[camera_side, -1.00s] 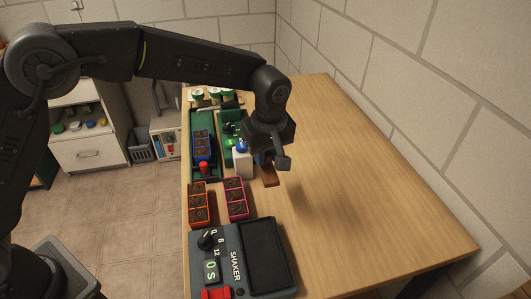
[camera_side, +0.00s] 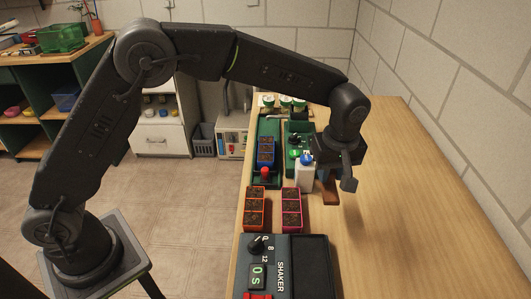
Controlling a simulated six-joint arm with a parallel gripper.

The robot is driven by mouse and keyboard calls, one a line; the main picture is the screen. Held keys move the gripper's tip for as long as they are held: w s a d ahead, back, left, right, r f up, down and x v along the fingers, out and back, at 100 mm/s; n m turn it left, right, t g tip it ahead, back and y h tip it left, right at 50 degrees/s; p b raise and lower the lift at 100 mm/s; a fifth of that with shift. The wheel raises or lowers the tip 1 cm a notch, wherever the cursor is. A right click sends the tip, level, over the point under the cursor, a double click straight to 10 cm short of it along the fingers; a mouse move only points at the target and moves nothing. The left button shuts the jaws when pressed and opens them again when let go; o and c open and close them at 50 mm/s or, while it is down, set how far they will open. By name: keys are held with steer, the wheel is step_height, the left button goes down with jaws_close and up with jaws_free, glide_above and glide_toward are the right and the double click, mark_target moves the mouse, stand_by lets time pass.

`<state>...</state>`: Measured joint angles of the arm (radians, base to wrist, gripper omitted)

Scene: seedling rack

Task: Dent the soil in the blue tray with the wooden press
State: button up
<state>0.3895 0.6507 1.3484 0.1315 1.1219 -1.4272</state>
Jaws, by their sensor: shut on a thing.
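The blue tray (camera_side: 265,153) has several dark soil cells and sits on a green stand at the table's left side. My gripper (camera_side: 326,173) points down, to the right of the blue tray and nearer the camera. It is shut on the wooden press (camera_side: 328,191), a brown wooden piece partly hidden by the gripper. I cannot tell whether the press touches the table.
A white bottle with a blue cap (camera_side: 306,176) stands just left of the press. A red button (camera_side: 264,174) is in front of the blue tray. Orange (camera_side: 246,206) and pink (camera_side: 300,208) trays and a shaker (camera_side: 283,265) stand nearer. The table's right is clear.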

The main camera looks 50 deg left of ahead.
step_height(320, 180, up, 6)
steer(key=shift+r, duration=0.1)
steer(key=a+m, duration=0.1)
steer(key=m+g+h, duration=0.2)
steer(key=m, duration=3.3)
glide_above(266, 149)
steer(key=shift+w+a+f, duration=0.1)
steer(key=shift+f, duration=2.45)
steer(key=shift+w+a+f, duration=0.1)
steer(key=shift+f, duration=2.4)
steer(key=shift+f, duration=0.6)
steer(key=shift+r, duration=0.15)
